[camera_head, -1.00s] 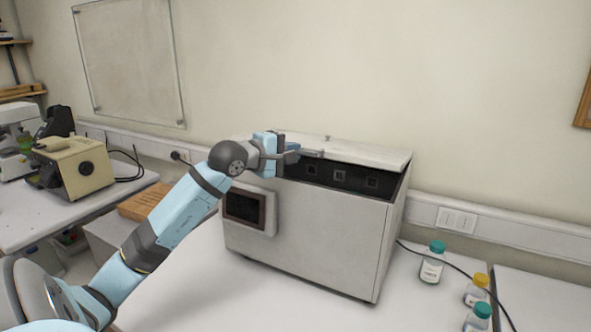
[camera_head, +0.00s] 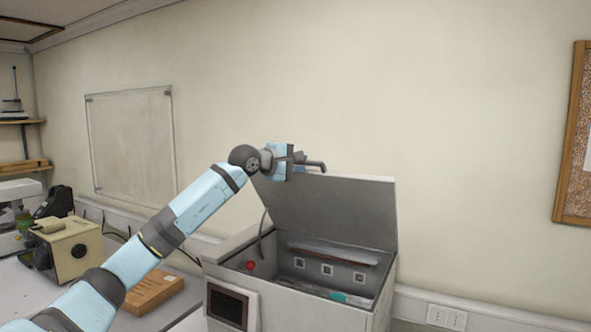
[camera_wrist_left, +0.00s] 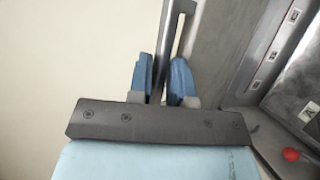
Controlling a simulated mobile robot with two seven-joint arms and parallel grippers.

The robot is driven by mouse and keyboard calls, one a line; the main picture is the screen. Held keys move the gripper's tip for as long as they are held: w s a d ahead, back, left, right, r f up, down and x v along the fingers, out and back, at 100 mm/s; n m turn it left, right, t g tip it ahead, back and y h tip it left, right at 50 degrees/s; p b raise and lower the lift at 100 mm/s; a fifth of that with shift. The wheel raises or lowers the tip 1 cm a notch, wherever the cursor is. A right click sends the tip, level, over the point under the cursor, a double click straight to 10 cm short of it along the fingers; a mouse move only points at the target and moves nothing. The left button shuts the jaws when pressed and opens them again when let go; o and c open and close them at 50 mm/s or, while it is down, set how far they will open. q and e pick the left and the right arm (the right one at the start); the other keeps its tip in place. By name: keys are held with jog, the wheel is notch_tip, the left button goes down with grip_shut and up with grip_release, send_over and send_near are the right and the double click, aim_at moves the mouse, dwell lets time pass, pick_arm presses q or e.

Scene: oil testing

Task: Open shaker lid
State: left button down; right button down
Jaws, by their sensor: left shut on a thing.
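The shaker (camera_head: 285,308) is a pale box on the bench with a screen on its front left. Its lid (camera_head: 335,215) stands raised at a steep angle, showing its grey inner face, and the inside of the box is visible. My left gripper (camera_head: 308,163) is at the top left edge of the lid. In the left wrist view my left gripper (camera_wrist_left: 165,75) has its blue fingers on both sides of the lid's edge (camera_wrist_left: 178,50), shut on it. My right gripper is not in view.
A wooden rack (camera_head: 150,290) and a beige instrument (camera_head: 70,250) stand left of the shaker. A wall socket (camera_head: 446,317) is at the lower right. The wall behind carries a whiteboard (camera_head: 130,145) and a cork board (camera_head: 580,140). The air right of the lid is clear.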

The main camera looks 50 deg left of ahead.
pick_arm(q)
jog(key=shift+w+a+r, duration=0.15)
jog(key=shift+w+r, duration=0.2)
jog(key=shift+w, duration=0.15)
jog(key=c, duration=1.2)
grip_release()
jog(key=shift+s, duration=0.2)
jog(key=s+b, duration=0.3)
jog(key=s, duration=0.1)
jog(key=s+r+b, duration=0.1)
jog(key=s+b, duration=0.3)
jog(key=s, duration=0.1)
jog(key=s+a+r+b, duration=0.1)
jog(key=s+b, duration=0.2)
jog(key=s, duration=0.1)
jog(key=shift+s+b, duration=0.25)
jog(key=shift+b, duration=0.1)
